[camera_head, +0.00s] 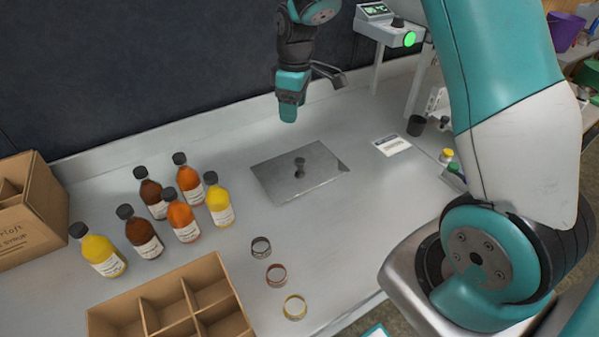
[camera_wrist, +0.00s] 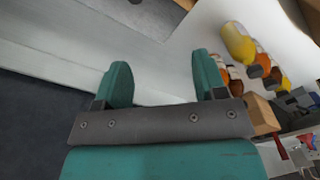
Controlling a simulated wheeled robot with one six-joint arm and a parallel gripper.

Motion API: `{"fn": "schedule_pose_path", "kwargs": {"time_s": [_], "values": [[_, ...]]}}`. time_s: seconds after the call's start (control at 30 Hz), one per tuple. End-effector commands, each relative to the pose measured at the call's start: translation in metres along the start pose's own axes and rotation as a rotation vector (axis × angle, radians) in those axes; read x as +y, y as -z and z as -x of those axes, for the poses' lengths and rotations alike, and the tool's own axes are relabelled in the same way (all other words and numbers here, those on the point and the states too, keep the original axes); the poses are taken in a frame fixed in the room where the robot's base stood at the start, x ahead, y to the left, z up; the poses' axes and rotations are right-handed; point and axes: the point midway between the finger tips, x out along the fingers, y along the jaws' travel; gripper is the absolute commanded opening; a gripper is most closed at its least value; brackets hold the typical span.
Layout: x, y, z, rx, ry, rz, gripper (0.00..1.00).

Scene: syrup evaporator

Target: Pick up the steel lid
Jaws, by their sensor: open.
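The steel lid (camera_head: 318,176) is a flat, grey, roughly rectangular plate with a dark knob (camera_head: 299,166) on top. It lies on the light grey bench in the middle of the head view. My gripper (camera_head: 289,110) is above and behind the lid, apart from it, near the back edge of the bench. In the wrist view my gripper (camera_wrist: 163,84) shows two teal fingers spread apart with nothing between them.
Several syrup bottles (camera_head: 181,219) stand left of the lid. A divided cardboard box (camera_head: 160,290) is in front, and another carton (camera_head: 22,228) is at far left. Three rings (camera_head: 276,275) lie in front of the lid. A white label card (camera_head: 391,145) and a dark cup (camera_head: 416,125) are to its right.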

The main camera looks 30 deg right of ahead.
Motion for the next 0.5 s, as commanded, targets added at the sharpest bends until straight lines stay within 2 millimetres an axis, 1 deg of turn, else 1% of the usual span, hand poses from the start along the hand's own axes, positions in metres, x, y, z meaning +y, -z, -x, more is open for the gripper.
{"fn": "schedule_pose_path", "kwargs": {"time_s": [0.03,0.1,0.2,0.27,0.37,0.5], "values": [[0.016,-0.003,-0.016,-0.018,-0.003,0.005,0.65],[0.03,-0.005,-0.028,-0.033,-0.011,0.018,0.65],[0.041,-0.008,-0.041,-0.046,-0.015,0.028,0.65],[0.043,-0.009,-0.049,-0.05,-0.014,0.031,0.65],[0.043,-0.01,-0.068,-0.052,-0.013,0.033,0.65],[0.042,-0.011,-0.1,-0.052,-0.012,0.033,0.65]]}}
